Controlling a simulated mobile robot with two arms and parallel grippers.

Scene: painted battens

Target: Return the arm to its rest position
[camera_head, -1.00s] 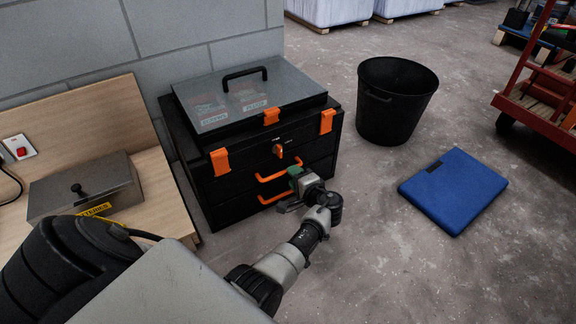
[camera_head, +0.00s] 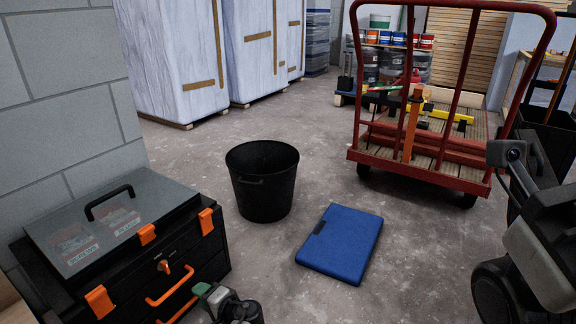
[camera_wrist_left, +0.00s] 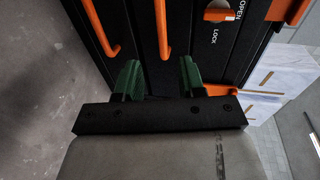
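My left gripper (camera_head: 203,291) is low in the head view, in front of the black tool chest (camera_head: 209,263) with orange handles and latches. In the left wrist view its two green fingers stand apart, and the gripper (camera_wrist_left: 160,77) is open with nothing seen between the tips. An orange drawer handle (camera_wrist_left: 161,28) shows just beyond them, apart from the fingers. The chest's drawers look shut and its clear lid (camera_head: 112,220) is down. My right arm (camera_head: 535,250) is at the right edge of the head view; I cannot make out its gripper.
A black bin (camera_head: 262,185) stands on the floor right of the chest. A blue flat case (camera_head: 342,243) lies in front of it. A red trolley (camera_head: 425,165) stands behind, near my right arm. Open concrete floor (camera_head: 420,270) lies between.

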